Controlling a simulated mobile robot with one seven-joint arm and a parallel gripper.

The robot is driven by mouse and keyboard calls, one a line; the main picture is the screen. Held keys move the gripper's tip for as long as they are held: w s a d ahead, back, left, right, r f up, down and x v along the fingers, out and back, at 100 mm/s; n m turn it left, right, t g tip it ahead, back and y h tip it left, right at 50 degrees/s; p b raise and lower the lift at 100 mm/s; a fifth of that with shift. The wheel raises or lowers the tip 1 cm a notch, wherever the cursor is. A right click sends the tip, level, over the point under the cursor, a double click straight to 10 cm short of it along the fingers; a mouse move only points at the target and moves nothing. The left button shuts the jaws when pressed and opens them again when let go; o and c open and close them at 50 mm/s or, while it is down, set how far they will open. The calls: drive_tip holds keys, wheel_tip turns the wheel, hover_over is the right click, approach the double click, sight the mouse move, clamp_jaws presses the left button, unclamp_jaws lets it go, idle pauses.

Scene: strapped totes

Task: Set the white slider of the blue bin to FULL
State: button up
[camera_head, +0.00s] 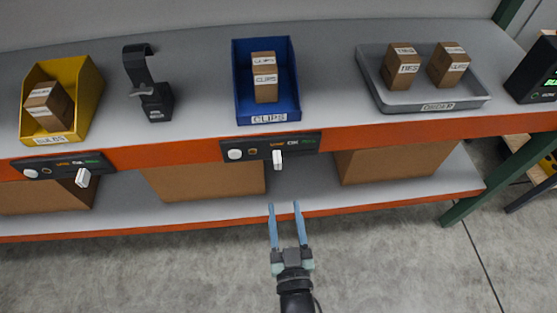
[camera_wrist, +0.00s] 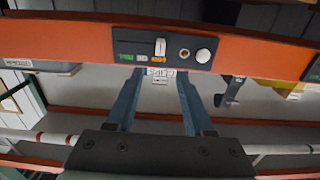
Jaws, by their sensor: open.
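The blue bin (camera_head: 241,95), labelled CLIPS, stands on the upper shelf with cartons in it. Below it, a dark panel (camera_head: 225,147) on the orange shelf edge carries the white slider (camera_head: 278,160). The slider is at the left, orange label; white and green labels lie to its right. The upside-down wrist view shows the same slider (camera_wrist: 160,47) by the orange label. My gripper (camera_head: 284,207) is open and empty, in front of and below the slider, apart from it. Its two blue fingers also show in the wrist view (camera_wrist: 159,75).
The panel also has a white round button (camera_head: 235,154). A yellow bin (camera_head: 91,88) with its own slider (camera_head: 83,177) is at left, beside a black stand (camera_head: 150,92). A grey ORDER tray (camera_head: 423,105) is at right. Cartons (camera_head: 205,182) fill the lower shelf.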

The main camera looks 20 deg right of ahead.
sight(278, 165)
drive_tip(key=x, duration=1.2)
clamp_jaws()
idle(1.1)
